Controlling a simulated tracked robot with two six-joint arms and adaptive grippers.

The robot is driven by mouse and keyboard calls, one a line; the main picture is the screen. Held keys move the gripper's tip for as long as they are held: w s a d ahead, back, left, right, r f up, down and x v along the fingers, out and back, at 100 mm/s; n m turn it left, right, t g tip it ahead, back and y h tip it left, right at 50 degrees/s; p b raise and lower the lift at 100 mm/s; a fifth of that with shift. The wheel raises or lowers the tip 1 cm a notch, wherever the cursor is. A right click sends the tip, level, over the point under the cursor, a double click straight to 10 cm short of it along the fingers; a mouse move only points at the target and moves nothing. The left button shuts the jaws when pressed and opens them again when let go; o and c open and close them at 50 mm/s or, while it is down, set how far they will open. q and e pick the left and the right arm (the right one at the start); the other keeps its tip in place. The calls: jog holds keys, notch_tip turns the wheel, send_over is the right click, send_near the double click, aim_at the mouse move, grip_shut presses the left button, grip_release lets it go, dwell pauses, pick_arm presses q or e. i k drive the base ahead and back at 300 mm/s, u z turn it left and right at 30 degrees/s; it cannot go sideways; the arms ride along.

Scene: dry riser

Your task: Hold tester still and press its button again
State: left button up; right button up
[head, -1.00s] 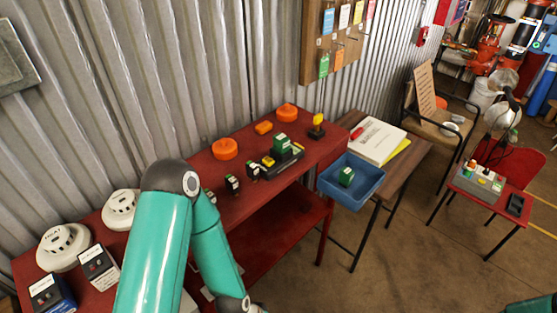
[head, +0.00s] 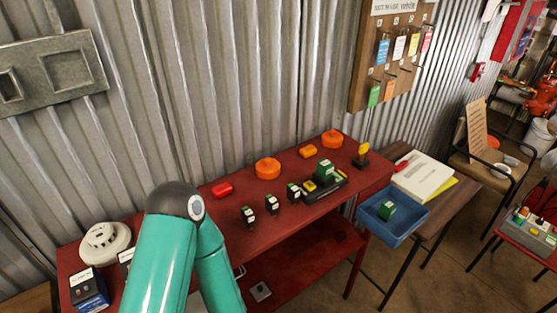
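What looks like the tester (head: 327,190), a low black unit with yellow parts, lies on the red bench toward its right end. A green block (head: 325,170) with a white label sits upright on it. Its button is too small to make out surely. Several similar dark green blocks with white labels stand in a row to its left, among them one block (head: 272,204). My teal left arm crosses the lower left of the head view and leaves at the bottom edge. Neither gripper shows, and nothing is seen touching the tester.
Orange round pieces (head: 267,168) and a red piece (head: 222,189) lie along the bench's back. A black stand with a yellow top (head: 361,155) is right of the tester. A blue tray (head: 364,217) holds a green block. A smoke detector (head: 106,243) is at left.

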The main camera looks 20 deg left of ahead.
aim_at(309, 186)
jog(key=z, duration=1.4)
jog(key=i, duration=0.1)
jog(key=u, duration=2.5)
jog(key=k, duration=2.15)
jog(key=z, duration=0.35)
jog(key=i, duration=1.65)
